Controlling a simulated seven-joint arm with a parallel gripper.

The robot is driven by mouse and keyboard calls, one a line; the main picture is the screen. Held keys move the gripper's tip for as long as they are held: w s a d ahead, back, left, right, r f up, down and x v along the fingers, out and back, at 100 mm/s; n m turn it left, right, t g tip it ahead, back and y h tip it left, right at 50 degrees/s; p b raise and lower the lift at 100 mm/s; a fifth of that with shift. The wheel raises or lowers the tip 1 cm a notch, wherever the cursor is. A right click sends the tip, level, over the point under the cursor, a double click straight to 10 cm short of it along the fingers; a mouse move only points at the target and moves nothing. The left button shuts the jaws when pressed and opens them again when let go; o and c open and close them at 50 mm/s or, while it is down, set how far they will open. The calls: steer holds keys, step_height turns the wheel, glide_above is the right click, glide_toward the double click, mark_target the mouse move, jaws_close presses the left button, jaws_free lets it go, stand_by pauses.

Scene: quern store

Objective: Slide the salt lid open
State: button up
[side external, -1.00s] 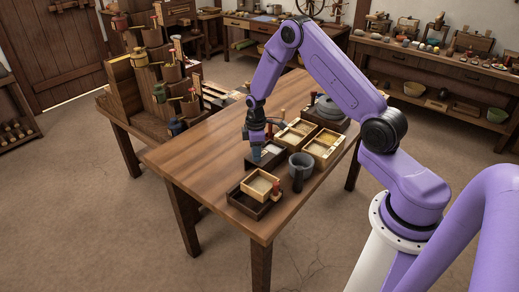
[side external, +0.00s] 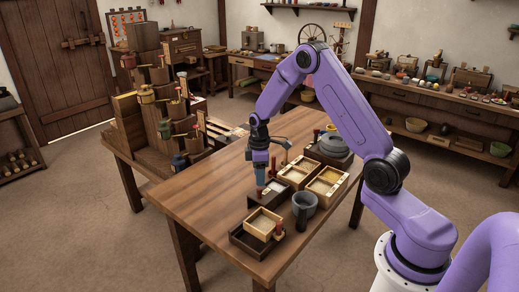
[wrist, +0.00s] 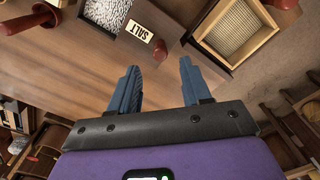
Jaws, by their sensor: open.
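The salt box (side external: 257,203) is a small dark wooden box on the table. In the wrist view a pale label reading SALT (wrist: 138,32) sits on its dark wood, beside a speckled white area (wrist: 106,10). A red knob (wrist: 160,51) stands near the label; it also shows under the fingers in the side view (side external: 259,192). My gripper (wrist: 160,78) is open, its blue fingers apart and empty, with the knob just beyond the gap between the tips. In the side view my gripper (side external: 259,173) hangs above the knob. I cannot tell how far the lid covers the box.
Light wooden boxes (side external: 327,183) stand right of the salt box, with a grey cup (side external: 304,204) in front. Another light box (side external: 263,224) sits in a dark tray (side external: 250,246) at the near edge. A stone quern (side external: 333,145) is behind.

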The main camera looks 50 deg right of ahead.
mark_target(260, 188)
step_height(260, 188, up, 11)
steer(key=shift+f, duration=0.2)
stand_by(0.3)
steer(key=s+a+r+n, duration=0.1)
steer(key=s+a+r, duration=0.2)
steer(key=s+a, duration=0.45)
steer(key=s+a+r+n, duration=0.1)
steer(key=s+a+r, duration=0.1)
steer(key=s+a, duration=0.5)
steer(key=s+a+n, duration=0.1)
steer(key=s+a, duration=0.1)
steer(key=s, duration=1.7)
steer(key=shift+s+r+n, duration=0.3)
steer(key=shift+s, duration=0.05)
